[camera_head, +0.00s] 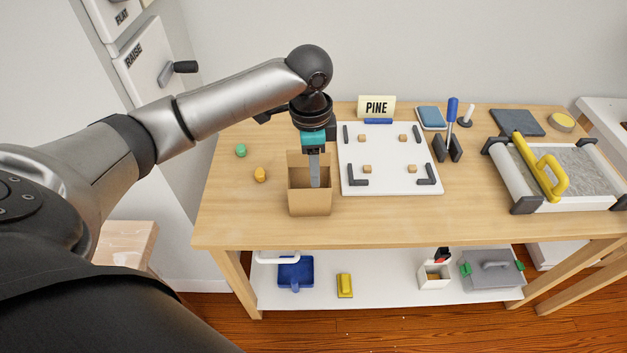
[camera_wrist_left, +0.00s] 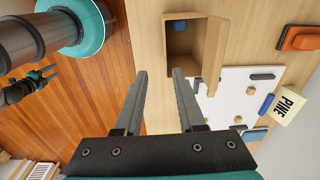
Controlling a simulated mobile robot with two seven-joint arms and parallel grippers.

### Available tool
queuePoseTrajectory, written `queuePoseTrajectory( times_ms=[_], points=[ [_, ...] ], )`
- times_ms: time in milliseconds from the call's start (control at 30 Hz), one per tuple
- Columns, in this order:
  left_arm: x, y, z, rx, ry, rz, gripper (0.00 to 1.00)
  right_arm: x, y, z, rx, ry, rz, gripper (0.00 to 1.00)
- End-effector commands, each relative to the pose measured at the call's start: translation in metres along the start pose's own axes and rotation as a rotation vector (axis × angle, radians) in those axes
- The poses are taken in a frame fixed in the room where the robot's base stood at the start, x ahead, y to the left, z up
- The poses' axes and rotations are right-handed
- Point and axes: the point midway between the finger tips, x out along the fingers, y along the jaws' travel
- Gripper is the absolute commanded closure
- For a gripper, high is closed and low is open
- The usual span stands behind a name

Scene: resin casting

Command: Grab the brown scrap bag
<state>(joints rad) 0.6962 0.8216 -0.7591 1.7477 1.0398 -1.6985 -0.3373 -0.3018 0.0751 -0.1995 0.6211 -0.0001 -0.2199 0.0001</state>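The brown scrap bag (camera_head: 310,202) stands upright and open-topped near the front edge of the wooden table; in the left wrist view the bag (camera_wrist_left: 208,45) shows beyond the fingertips, with a small blue item (camera_wrist_left: 180,26) inside. My left gripper (camera_head: 315,184) points down at the bag, its near finger overlapping the bag in the head view. In the left wrist view the left gripper (camera_wrist_left: 160,72) has its fingers apart with nothing between them. I cannot tell how high the tips are over the bag's rim. My right gripper (camera_wrist_left: 45,75) shows small at the left of that view.
A white board (camera_head: 390,185) with dark corner brackets lies right of the bag, a PINE sign (camera_head: 376,107) behind it. Orange (camera_head: 260,174) and green (camera_head: 241,150) pieces lie left of the bag. A framed tray (camera_head: 600,182) with a yellow-handled tool stands far right.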

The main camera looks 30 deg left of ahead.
Motion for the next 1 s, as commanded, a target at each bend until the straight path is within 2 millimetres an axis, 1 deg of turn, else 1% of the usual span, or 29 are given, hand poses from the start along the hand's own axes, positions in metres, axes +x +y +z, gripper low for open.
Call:
queuePoseTrajectory(
  times_ms=[33, 133, 200, 267, 367, 500, 600, 700, 800, 1000],
  points=[
    [-0.011, -0.006, 0.005, 0.006, -0.014, -0.001, 0.61, -0.001, 0.000, 0.000, 0.000, 0.000, 0.000, 0.50],
    [-0.022, -0.010, 0.013, 0.016, -0.034, 0.007, 0.61, -0.001, 0.000, 0.000, -0.001, 0.000, 0.000, 0.50],
    [-0.024, -0.011, 0.015, 0.020, -0.041, 0.013, 0.61, 0.000, 0.000, 0.000, -0.001, 0.000, 0.000, 0.50],
    [-0.021, -0.011, 0.017, 0.020, -0.043, 0.015, 0.61, 0.001, 0.000, 0.000, -0.001, 0.000, 0.000, 0.50],
    [-0.003, -0.010, 0.017, 0.021, -0.044, 0.017, 0.61, 0.006, 0.001, 0.001, -0.001, 0.000, 0.001, 0.50],
    [0.029, -0.009, 0.018, 0.021, -0.044, 0.018, 0.61, 0.015, 0.002, 0.002, -0.002, -0.001, 0.002, 0.50],
    [0.049, -0.009, 0.019, 0.020, -0.043, 0.016, 0.61, 0.020, 0.003, 0.002, -0.003, -0.001, 0.004, 0.50],
    [0.064, -0.009, 0.019, 0.020, -0.042, 0.015, 0.61, 0.024, 0.003, 0.003, -0.003, -0.001, 0.004, 0.50],
    [0.072, -0.009, 0.019, 0.022, -0.042, 0.014, 0.61, 0.026, 0.003, 0.003, -0.003, -0.001, 0.005, 0.50],
    [0.081, -0.009, 0.019, 0.021, -0.041, 0.014, 0.61, 0.029, 0.003, 0.003, -0.003, -0.001, 0.005, 0.50]
  ],
)
